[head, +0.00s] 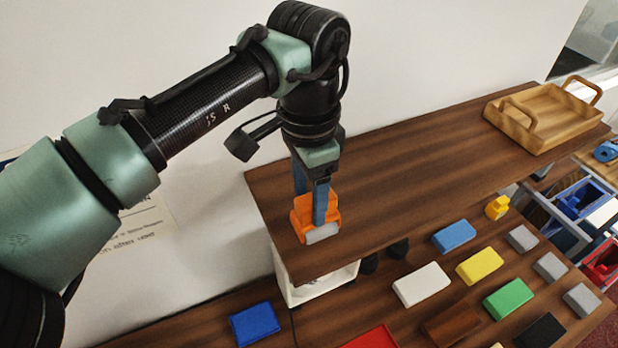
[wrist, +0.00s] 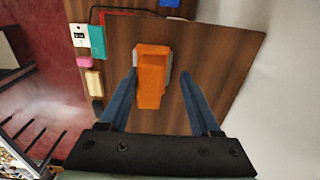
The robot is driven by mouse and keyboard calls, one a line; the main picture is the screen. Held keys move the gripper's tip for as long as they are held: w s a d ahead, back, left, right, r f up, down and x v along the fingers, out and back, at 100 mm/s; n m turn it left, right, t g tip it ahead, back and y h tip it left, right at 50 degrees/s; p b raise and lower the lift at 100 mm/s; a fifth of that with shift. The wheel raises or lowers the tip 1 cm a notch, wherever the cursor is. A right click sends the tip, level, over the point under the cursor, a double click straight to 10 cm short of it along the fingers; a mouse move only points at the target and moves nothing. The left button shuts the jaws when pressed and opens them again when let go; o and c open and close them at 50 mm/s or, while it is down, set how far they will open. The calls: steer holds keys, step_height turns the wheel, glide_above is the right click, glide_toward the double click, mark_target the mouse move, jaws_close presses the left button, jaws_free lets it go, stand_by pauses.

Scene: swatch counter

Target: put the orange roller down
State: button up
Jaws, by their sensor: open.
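The orange roller (head: 302,219) rests on the raised dark wood shelf (head: 400,169), near its left end. It has an orange body and a pale grey part at its front in the head view. In the wrist view the orange roller (wrist: 152,75) lies between the two blue fingers, closer to the left one, with a gap on the right. My gripper (head: 316,215) points down over it in the head view and is open, with its fingers beside the roller. The gripper also shows in the wrist view (wrist: 159,80).
A wooden tray with handles (head: 541,117) stands at the shelf's far right end. On the lower counter lie several coloured blocks, among them a blue block (head: 253,324), a white one (head: 421,284) and a yellow one (head: 479,265). The shelf's middle is clear.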

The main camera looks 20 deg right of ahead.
steer(key=shift+w+r, duration=0.1)
step_height(320, 180, up, 12)
steer(key=b, duration=0.3)
steer(key=shift+b, duration=0.35)
steer(key=shift+r, duration=0.1)
